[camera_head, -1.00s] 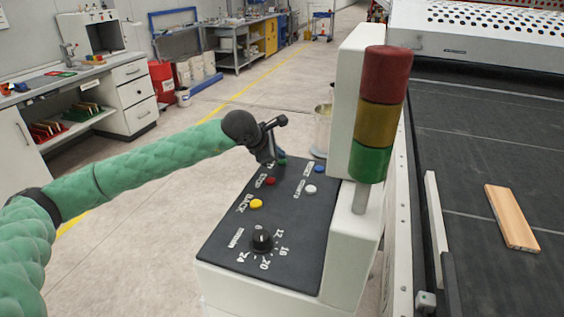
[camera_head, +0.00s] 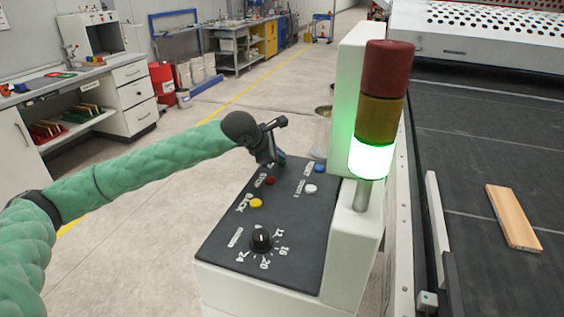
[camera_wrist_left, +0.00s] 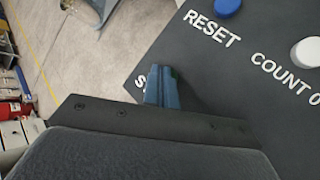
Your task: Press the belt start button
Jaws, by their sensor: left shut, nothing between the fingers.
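My left gripper (camera_head: 280,160) is shut and empty, its fingertips at the far left part of the dark control panel (camera_head: 292,232). In the left wrist view its blue fingertips (camera_wrist_left: 162,88) are over the panel next to a label that begins with S. The start button is mostly hidden by the fingertips; a trace of green shows beside them. The red stop button (camera_head: 270,181) and yellow back button (camera_head: 256,203) are nearer. A blue reset button (camera_head: 320,168) and white count button (camera_head: 310,189) lie to the right. The signal tower's green lamp (camera_head: 371,161) is lit.
A black dial (camera_head: 262,239) stands up at the panel's near end. The white housing (camera_head: 357,100) and signal tower rise to the right. A wooden board (camera_head: 512,217) lies on the dark belt (camera_head: 475,160). Open floor lies left of the panel.

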